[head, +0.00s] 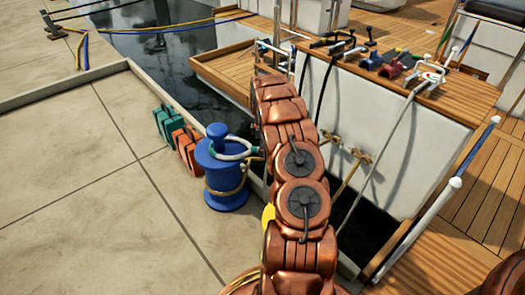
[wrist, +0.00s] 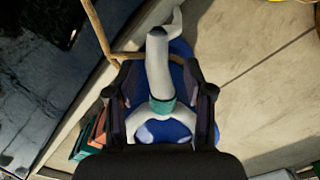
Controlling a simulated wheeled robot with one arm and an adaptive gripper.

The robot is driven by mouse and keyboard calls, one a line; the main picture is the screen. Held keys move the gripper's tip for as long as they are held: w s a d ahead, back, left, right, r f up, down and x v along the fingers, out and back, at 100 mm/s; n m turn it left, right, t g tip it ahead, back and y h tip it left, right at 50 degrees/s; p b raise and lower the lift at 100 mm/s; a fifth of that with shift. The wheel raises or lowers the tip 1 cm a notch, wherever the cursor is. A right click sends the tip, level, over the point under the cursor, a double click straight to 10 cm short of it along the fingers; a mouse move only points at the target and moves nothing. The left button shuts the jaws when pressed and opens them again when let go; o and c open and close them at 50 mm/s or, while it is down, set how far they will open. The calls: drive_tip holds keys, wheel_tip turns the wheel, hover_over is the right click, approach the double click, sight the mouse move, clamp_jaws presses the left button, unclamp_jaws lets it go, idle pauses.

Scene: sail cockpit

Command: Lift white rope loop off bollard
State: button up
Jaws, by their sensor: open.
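The blue bollard (head: 226,196) stands on the stone quay, left of my arm in the head view. The white rope loop (head: 232,155) lies around its upper part, and its line leads right behind my arm. In the wrist view, my gripper (wrist: 160,76) is open above the bollard (wrist: 180,50), one dark finger on each side. The white rope (wrist: 157,65) with its teal band (wrist: 162,106) runs between the fingers, and I cannot tell whether they touch it. The gripper itself is hidden in the head view.
A tan rope (head: 224,191) wraps the bollard lower down. Orange (head: 187,147) and green (head: 163,122) boxes stand close behind it. Dark water (head: 165,62) separates the quay from the boat, whose deck (head: 425,75) holds winches and tools. The quay left of the bollard is clear.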

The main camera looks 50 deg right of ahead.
sight(252, 150)
clamp_jaws()
idle(1.4)
drive_tip(key=shift+r, duration=0.15)
drive_tip(key=shift+r+p, duration=0.5)
drive_tip(key=shift+p, duration=0.05)
drive_tip(key=shift+w+a, duration=0.1)
drive_tip(key=shift+w, duration=0.05)
drive_tip(key=shift+w+a+p, duration=0.7)
drive_tip(key=shift+w+a, duration=0.35)
drive_tip(key=shift+w, duration=0.3)
idle(0.3)
